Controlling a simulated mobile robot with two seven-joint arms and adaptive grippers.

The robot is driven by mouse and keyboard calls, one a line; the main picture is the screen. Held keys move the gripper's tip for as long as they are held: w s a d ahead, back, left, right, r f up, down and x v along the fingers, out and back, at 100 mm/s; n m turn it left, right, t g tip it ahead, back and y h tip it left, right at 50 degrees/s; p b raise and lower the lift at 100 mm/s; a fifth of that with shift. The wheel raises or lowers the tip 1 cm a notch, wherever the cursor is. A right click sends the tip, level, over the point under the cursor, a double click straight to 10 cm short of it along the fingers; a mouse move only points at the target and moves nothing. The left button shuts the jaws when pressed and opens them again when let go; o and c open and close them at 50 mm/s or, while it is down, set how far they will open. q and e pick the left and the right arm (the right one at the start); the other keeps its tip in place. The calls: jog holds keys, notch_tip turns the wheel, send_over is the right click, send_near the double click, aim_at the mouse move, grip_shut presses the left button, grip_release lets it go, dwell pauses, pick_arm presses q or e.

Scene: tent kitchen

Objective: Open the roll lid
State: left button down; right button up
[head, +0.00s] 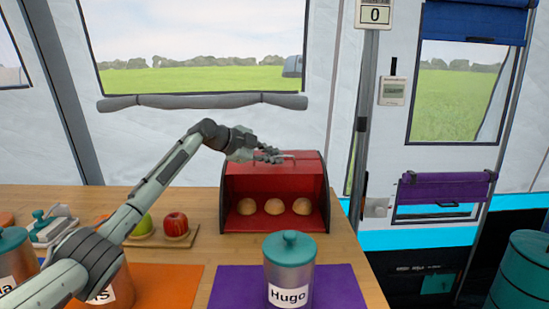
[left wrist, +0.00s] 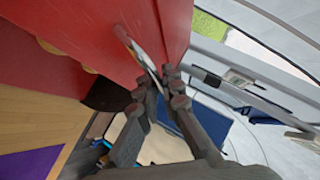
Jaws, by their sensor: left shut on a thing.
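A red bread box (head: 232,187) stands on the wooden table, against the tent wall side. Its front is open, with three round buns (head: 274,206) in a row inside. The red roll lid (head: 310,162) sits up at the top of the box. My left gripper (head: 272,156) is at the top of the box and shut on the light lid handle (head: 288,156). The handle also shows between the fingers in the left wrist view (left wrist: 144,58). My right gripper is not in view.
A teal-lidded canister marked Hugo (head: 289,272) stands in front of the box on a purple mat (head: 340,290). An apple (head: 176,224) and a green fruit lie on a small board to the left. Bare table lies right of the box.

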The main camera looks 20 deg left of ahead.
pick_arm(q)
jog(key=shift+d, duration=0.1)
jog(key=c, duration=1.7)
grip_release()
jog(key=v, duration=1.2)
jog(key=shift+r, duration=0.15)
